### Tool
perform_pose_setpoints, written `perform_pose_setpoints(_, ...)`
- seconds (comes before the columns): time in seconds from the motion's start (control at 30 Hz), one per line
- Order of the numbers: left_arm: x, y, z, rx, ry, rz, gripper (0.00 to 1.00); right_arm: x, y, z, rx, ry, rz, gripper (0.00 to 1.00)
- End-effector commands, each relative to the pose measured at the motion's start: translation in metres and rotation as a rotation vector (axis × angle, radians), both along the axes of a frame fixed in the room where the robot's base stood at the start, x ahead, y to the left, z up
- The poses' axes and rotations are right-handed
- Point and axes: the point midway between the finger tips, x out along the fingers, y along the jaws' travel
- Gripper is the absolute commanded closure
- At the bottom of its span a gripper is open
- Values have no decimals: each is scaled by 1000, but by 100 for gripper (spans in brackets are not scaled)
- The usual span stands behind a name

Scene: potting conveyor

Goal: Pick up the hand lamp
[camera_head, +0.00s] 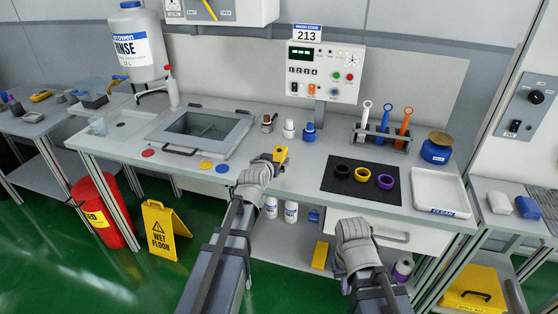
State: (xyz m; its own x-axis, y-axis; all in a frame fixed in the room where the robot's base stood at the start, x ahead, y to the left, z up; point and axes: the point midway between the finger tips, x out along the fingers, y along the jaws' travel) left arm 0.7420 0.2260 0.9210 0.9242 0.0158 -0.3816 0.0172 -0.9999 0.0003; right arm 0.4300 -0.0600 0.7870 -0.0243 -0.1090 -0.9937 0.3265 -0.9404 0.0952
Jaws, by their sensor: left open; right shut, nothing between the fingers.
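My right gripper (352,230) is shut and empty, in front of the drawer below the black mat. Another yellow and dark item (41,95) lies on the left side table.
A sink basin (207,131), coloured discs and small bottles (289,129) are on the worktop. A black mat (350,186) with rings, a brush rack (381,140) and a white tray (440,188) stand right. A wet floor sign (160,230) and red bin (100,212) stand left.

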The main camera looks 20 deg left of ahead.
Motion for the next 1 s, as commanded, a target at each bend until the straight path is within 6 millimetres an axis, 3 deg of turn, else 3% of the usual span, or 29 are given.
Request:
perform_pose_setpoints(0.1,14,0,-7,0,1,0,3,0,0,-7,0,0,0,100)
perform_pose_setpoints(0.37,22,1,-11,0,1,0,3,0,0,-11,0,0,0,100)
perform_pose_setpoints(0.7,61,3,-30,0,1,-1,3,0,0,-29,0,0,0,100)
perform_pose_setpoints(0.9,60,3,-28,0,1,0,3,0,0,-28,0,0,0,100)
perform_pose_setpoints(1.0,60,3,-28,0,1,-1,12,0,0,-28,0,0,0,100)
